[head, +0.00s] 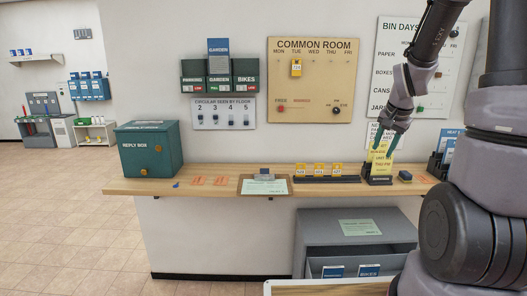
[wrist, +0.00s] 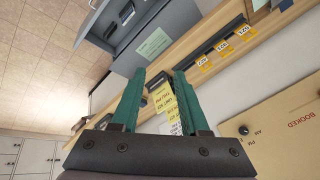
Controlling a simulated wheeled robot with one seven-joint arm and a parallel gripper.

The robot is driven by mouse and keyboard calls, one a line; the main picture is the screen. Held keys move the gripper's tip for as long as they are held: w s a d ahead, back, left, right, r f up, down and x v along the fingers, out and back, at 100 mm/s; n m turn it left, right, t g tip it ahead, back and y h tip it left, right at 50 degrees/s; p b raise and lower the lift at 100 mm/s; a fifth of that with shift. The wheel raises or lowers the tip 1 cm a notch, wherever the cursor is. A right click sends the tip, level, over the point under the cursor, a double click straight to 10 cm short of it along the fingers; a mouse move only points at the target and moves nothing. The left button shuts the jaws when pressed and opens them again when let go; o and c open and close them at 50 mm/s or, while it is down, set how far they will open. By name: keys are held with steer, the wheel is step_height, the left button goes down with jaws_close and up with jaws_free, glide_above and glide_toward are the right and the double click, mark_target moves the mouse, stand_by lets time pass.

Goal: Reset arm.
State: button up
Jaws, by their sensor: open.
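My gripper (head: 383,142) is at the right of the head view, above the counter, in front of a yellow note (head: 380,160) on a small dark stand. Its two green fingers show in the wrist view (wrist: 157,92), spread apart with nothing between them close up. Through and beside the gap the yellow note also shows in the wrist view (wrist: 160,98). Whether the fingers touch the note cannot be told. My arm is bent and reaches down from the upper right.
The wooden counter (head: 220,188) holds a green reply box (head: 149,150), a tray (head: 246,187) with a paper, and a dark rack with yellow tags (head: 320,171). A grey open cabinet (head: 320,235) stands below. The common room board (head: 315,60) hangs behind. Open floor (head: 60,220) lies left.

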steer(key=s+a+r+n+t+y, duration=0.1)
steer(key=s+a+r+n, duration=0.2)
steer(key=s+a+r, duration=0.3)
steer(key=s+a+r+n+t+y, duration=0.1)
steer(key=s+a+r+n, duration=0.1)
steer(key=s+a+r, duration=0.4)
steer(key=s+r, duration=0.5)
steer(key=s, duration=0.3)
steer(key=shift+s+r+n, duration=0.3)
steer(key=shift+s+n, duration=0.05)
steer(key=shift+n, duration=0.05)
